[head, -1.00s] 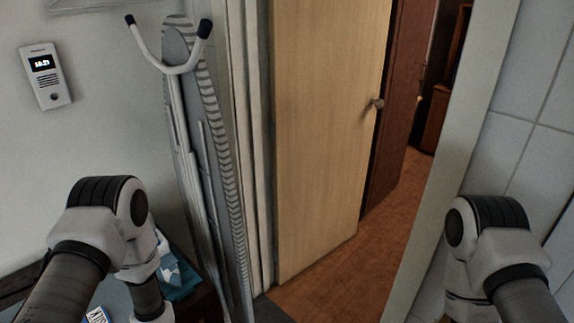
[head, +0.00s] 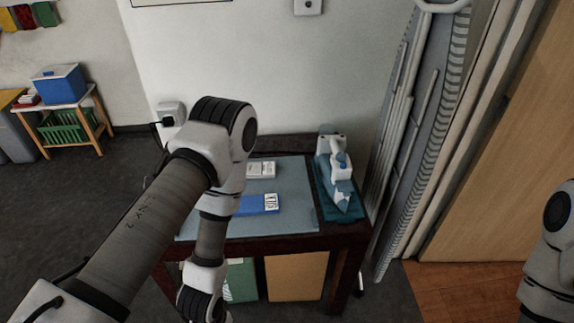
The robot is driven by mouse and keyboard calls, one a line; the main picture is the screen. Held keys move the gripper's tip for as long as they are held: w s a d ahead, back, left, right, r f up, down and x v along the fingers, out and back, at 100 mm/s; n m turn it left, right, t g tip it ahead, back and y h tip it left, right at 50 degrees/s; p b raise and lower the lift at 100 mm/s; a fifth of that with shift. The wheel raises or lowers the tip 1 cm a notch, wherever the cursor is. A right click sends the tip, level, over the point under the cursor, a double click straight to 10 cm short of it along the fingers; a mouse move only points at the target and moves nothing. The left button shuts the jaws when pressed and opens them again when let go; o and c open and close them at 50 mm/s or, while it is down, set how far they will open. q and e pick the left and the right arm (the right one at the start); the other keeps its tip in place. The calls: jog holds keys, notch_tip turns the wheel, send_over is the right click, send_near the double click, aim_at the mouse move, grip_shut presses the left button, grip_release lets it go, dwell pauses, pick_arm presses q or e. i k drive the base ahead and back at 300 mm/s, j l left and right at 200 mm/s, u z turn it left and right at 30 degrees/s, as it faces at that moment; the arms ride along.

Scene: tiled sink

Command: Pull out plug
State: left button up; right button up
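A black plug (head: 168,121) sits in a white wall socket (head: 172,112) on the wall, left of the dark wooden table. A dark cord runs down from it behind my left arm. My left arm crosses the middle of the view in front of the table, and its gripper is out of frame below or hidden. My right arm shows only at the right edge, and its gripper is not in view. A blue and white iron (head: 338,170) stands on a teal mat at the table's right end.
The table (head: 325,236) carries a blue-grey pad, a blue box (head: 258,205) and a small white box (head: 262,169). An ironing board (head: 428,130) leans right of it. A wooden stand (head: 88,113) with a blue cooler (head: 58,84) is at the far left. Dark floor is clear between.

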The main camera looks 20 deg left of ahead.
aim_at(167, 121)
jog(key=u, duration=1.45)
jog(key=i+j, duration=0.2)
jog(key=j, duration=0.15)
jog(key=i+j, duration=0.15)
jog(key=j, duration=0.2)
jog(key=i+j, duration=0.2)
jog(key=j, duration=0.2)
jog(key=i+j, duration=0.15)
jog(key=j, duration=0.2)
jog(key=i+j, duration=0.2)
jog(key=j, duration=0.15)
jog(key=i+j+z, duration=0.1)
jog(key=j, duration=0.25)
jog(key=i+j, duration=0.4)
jog(key=j, duration=0.35)
